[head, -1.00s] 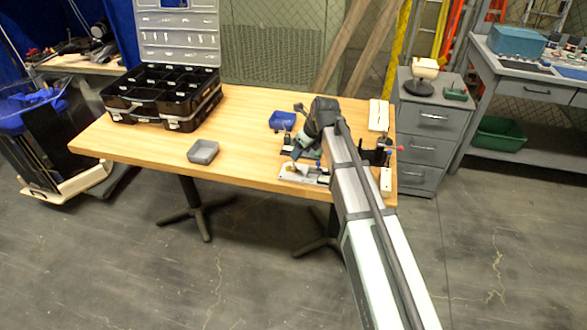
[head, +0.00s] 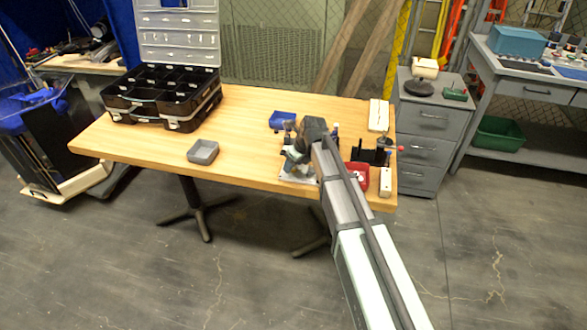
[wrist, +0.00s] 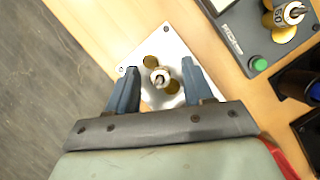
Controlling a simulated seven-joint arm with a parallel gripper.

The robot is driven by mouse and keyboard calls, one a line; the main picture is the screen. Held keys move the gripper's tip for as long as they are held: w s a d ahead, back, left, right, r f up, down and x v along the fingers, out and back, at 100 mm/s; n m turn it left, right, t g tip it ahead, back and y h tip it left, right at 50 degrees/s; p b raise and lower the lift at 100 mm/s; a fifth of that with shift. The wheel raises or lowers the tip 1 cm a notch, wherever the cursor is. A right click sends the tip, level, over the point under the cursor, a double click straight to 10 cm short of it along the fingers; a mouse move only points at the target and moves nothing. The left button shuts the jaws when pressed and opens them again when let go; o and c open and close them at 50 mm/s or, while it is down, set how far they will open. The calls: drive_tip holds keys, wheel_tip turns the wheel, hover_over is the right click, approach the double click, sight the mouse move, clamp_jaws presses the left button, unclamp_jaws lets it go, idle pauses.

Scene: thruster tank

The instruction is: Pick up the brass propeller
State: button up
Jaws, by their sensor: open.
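In the wrist view a brass propeller (wrist: 171,87) with a pale hub and a dark shaft tip stands on a white metal plate (wrist: 177,45). My gripper (wrist: 159,68) is open, with one blue finger on each side of the propeller. The propeller appears between the fingers, and I see no contact. In the head view my gripper (head: 296,152) is over the plate (head: 296,180) near the table's front edge. The arm hides the propeller there. A second brass-coloured part (wrist: 283,33) sits on a grey device at the wrist view's upper right.
The grey device (wrist: 240,35) with a green button stands right of the plate. A red bin (head: 361,178) and a black holder (head: 372,156) are close right of my arm. A grey tray (head: 203,152) and an open organizer case (head: 165,95) are left. The middle of the table (head: 240,125) is clear.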

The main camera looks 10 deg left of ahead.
sight(294, 171)
clamp_jaws()
idle(0.4)
drive_tip(key=shift+r, duration=0.2)
wheel_tip(294, 171, up, 10)
drive_tip(key=shift+f, duration=0.15)
idle(0.5)
idle(0.3)
